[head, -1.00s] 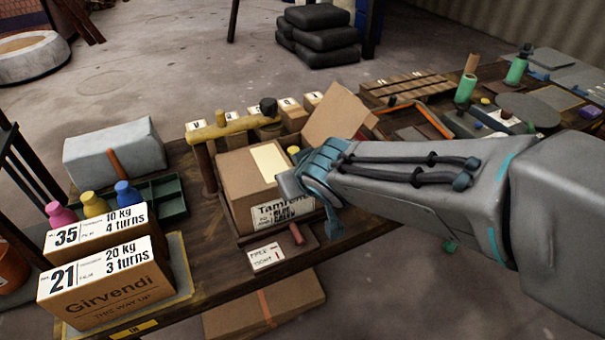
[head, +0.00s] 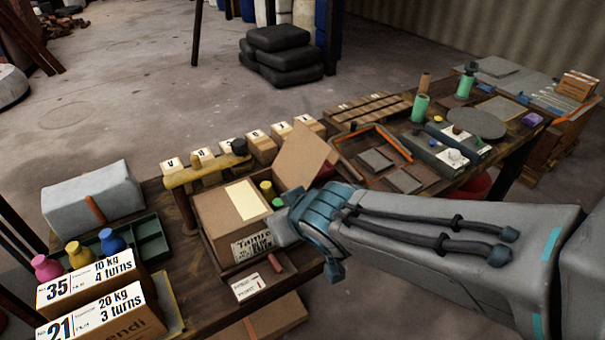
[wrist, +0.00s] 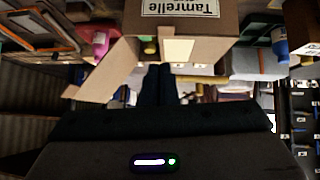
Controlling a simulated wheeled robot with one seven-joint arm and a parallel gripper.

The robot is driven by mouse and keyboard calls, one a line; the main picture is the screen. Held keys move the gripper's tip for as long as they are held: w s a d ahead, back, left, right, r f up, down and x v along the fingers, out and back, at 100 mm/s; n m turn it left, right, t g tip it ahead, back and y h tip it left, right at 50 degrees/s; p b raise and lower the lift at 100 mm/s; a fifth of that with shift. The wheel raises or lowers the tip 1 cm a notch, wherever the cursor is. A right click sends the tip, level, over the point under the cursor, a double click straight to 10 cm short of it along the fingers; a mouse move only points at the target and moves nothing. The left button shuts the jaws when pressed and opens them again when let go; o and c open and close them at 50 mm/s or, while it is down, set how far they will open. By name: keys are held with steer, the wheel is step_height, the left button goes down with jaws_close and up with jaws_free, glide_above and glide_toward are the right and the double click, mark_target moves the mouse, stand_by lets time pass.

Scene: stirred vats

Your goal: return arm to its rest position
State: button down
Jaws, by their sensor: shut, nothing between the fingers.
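My arm reaches in from the right of the head view, over the front edge of the bench. My gripper shows in the wrist view (wrist: 158,72), its two fingers together and empty. In the head view its fingertips are hidden behind my wrist. The Tamrelle carton (head: 225,213) stands open on the bench just left of my wrist, with a flap raised. The same carton (wrist: 190,18) appears upside down at the top of the wrist view. I cannot tell whether the gripper touches it.
A labelled carton (head: 95,287) and coloured bottles (head: 78,255) stand at the left of the bench. Trays (head: 385,160) and green cylinders (head: 420,108) fill the right side. Open floor (head: 120,120) lies behind.

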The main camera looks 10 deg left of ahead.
steer(key=w+d+r+m+h+p, duration=0.2)
steer(key=d+m+h, duration=0.25)
steer(key=d, duration=1.05)
steer(key=s+d+m+g+p, duration=0.1)
steer(key=s+d+m+g, duration=0.1)
steer(key=d, duration=0.4)
steer(key=s+d+m+g+h+p, duration=0.1)
steer(key=s+d+m+g, duration=0.1)
steer(key=s+d, duration=0.3)
steer(key=shift+d+r+m, duration=0.4)
steer(key=shift+d+m, duration=0.15)
steer(key=shift+d, duration=0.05)
steer(key=shift+d, duration=0.1)
